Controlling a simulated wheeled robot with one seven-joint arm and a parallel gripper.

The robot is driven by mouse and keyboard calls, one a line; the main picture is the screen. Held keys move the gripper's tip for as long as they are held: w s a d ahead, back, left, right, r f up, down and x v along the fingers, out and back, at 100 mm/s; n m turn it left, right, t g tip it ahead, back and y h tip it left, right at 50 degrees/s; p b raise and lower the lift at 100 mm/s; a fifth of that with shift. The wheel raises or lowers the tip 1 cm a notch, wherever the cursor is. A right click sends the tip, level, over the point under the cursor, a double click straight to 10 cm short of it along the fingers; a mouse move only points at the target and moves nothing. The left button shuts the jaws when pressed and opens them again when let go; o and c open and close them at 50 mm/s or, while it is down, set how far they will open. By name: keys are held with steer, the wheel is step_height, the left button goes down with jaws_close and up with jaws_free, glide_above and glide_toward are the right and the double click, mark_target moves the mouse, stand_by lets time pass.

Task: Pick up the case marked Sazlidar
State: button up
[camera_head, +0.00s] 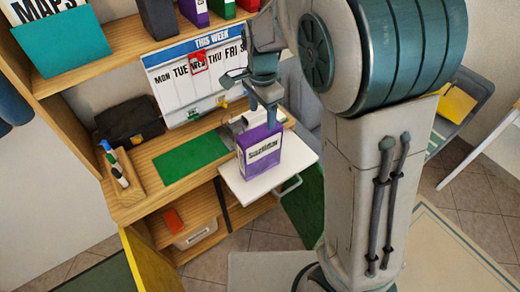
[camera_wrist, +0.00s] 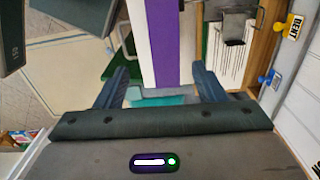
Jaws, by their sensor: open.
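A purple case (camera_head: 259,158) with a white label stands upright on a white pull-out board (camera_head: 297,163). The lettering on its label is too small to read for sure. My gripper (camera_head: 270,112) is directly above the case, pointing down, and hides part of its top edge. In the wrist view my gripper (camera_wrist: 162,78) has its two dark fingers spread. The case's white and purple faces (camera_wrist: 165,40) show in the gap between them. I cannot tell whether either finger touches it.
A wooden desk holds a green mat (camera_head: 191,156), a pen block (camera_head: 120,172) and a dark bag (camera_head: 130,121). A white weekday board (camera_head: 190,75) stands behind. More cases (camera_head: 194,12) stand on the shelf above. An open drawer compartment (camera_head: 194,229) is below the desk.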

mark_target(260, 131)
step_height(260, 131, down, 6)
steer(key=shift+r, duration=0.15)
steer(key=shift+w+a+f+p, duration=0.15)
steer(key=shift+f+p, duration=0.15)
steer(key=shift+f, duration=0.95)
steer(key=shift+w+a+f+p, duration=0.15)
steer(key=shift+f+p, duration=0.1)
steer(key=shift+f, duration=1)
jaws_close()
steer(key=shift+r, duration=0.1)
